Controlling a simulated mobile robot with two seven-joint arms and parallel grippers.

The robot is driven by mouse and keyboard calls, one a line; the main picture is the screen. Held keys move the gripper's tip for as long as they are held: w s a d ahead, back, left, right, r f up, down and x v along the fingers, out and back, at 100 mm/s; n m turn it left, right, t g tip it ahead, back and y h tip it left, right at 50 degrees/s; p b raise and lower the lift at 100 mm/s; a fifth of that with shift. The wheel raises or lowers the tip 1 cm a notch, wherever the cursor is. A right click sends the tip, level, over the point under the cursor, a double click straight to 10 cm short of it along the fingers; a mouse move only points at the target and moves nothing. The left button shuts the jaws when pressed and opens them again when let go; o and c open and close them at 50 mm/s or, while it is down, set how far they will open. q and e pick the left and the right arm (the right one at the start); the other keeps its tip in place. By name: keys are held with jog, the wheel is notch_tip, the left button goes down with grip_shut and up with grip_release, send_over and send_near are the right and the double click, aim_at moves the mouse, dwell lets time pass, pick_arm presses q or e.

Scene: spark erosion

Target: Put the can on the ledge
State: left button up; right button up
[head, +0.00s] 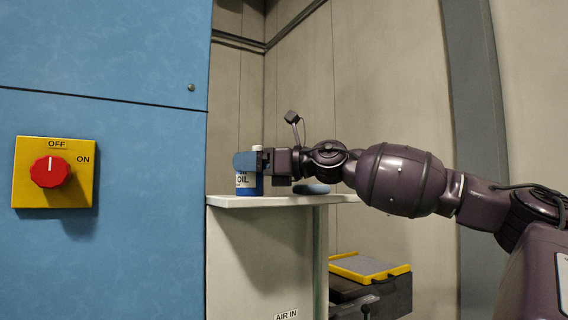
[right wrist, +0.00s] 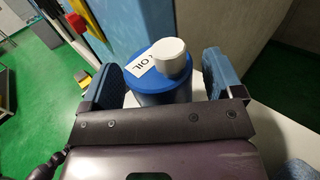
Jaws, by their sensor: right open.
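The can (head: 249,186) is blue with a white cap and an OIL label. It stands upright at the left end of the white ledge (head: 290,201), close to the blue cabinet. My right gripper (head: 253,161) reaches in from the right at the can's height, and a finger hides part of the can. In the right wrist view the can (right wrist: 160,88) sits between the two blue fingers, with visible gaps on both sides. The right gripper is open around it. My left gripper is not in view.
The blue cabinet (head: 120,130) with a yellow switch plate (head: 84,185) and red knob stands at left. A yellow-rimmed tray (head: 368,266) is below, right of the ledge's support.

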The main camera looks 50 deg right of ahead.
jog(key=b+v, duration=0.2)
jog(key=v, duration=0.1)
jog(key=b+v, duration=0.1)
jog(key=b, duration=0.1)
jog(key=shift+s+d+f, duration=0.3)
jog(key=shift+f, duration=0.05)
pick_arm(q)
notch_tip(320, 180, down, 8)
jog(key=b, duration=0.2)
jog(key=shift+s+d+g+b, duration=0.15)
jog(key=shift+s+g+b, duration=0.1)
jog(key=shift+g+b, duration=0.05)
pick_arm(e)
jog(key=v, duration=0.7)
jog(key=shift+r, duration=0.3)
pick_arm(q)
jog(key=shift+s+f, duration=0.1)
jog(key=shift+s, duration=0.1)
pick_arm(e)
jog(key=shift+s, duration=0.1)
